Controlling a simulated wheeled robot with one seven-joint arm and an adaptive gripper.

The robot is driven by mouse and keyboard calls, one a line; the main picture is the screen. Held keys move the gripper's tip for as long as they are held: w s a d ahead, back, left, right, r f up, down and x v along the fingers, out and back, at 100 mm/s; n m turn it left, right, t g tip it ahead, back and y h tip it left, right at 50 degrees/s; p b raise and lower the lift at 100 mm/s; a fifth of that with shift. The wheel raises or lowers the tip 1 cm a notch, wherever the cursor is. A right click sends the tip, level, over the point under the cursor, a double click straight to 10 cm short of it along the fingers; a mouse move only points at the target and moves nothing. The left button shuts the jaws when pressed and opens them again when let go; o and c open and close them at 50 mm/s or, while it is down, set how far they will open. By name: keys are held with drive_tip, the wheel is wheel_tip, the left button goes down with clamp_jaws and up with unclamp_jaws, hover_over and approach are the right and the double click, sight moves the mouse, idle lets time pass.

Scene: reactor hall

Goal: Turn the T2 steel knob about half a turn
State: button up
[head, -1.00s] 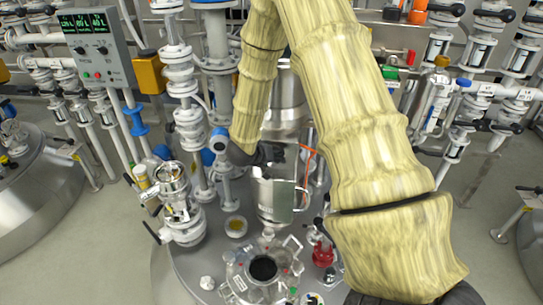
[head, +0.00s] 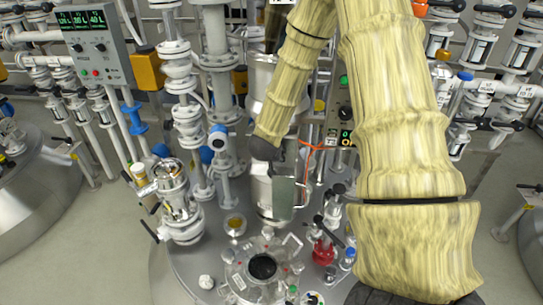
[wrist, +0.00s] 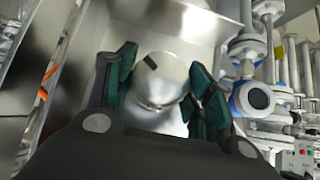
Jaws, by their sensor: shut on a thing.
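In the wrist view a round, pale steel knob (wrist: 163,82) with a short black mark near its upper left edge sits in the middle. My gripper (wrist: 164,72) is shut on it, with one green-padded finger on its left side and one on its right. The mark is tilted. In the head view the knob and the fingertips cannot be made out; my arm covers part of that area. No T2 label can be read.
In the wrist view a white, blue-rimmed gauge (wrist: 256,98) stands close right of my gripper. An orange cable (wrist: 46,84) is at the left.

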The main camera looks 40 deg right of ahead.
drive_tip(key=o, duration=0.9)
drive_tip(key=shift+d+f, duration=0.1)
drive_tip(key=v, duration=0.7)
drive_tip(key=shift+r, duration=0.2)
drive_tip(key=shift+s+r, duration=0.1)
